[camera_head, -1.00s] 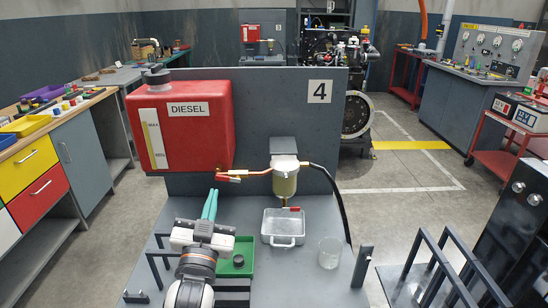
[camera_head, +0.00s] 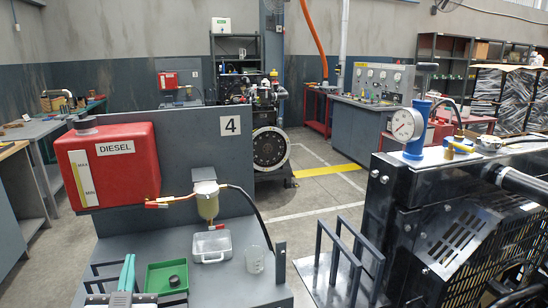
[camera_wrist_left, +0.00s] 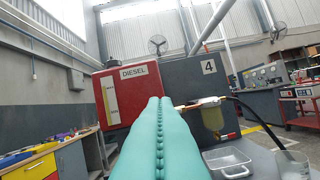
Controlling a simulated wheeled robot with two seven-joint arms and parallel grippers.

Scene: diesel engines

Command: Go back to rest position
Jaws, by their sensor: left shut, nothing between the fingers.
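My left gripper (camera_head: 127,272) has green fingers pressed together, with nothing between them. It shows at the lower left of the head view, in front of the workbench board and below the red diesel tank (camera_head: 108,166). In the left wrist view its shut fingers (camera_wrist_left: 154,130) fill the middle and point toward the tank and board. My right gripper is not in view.
A green tray (camera_head: 168,277) with a dark cap sits right of my left gripper. A black machine (camera_head: 460,220) with a gauge stands at the right.

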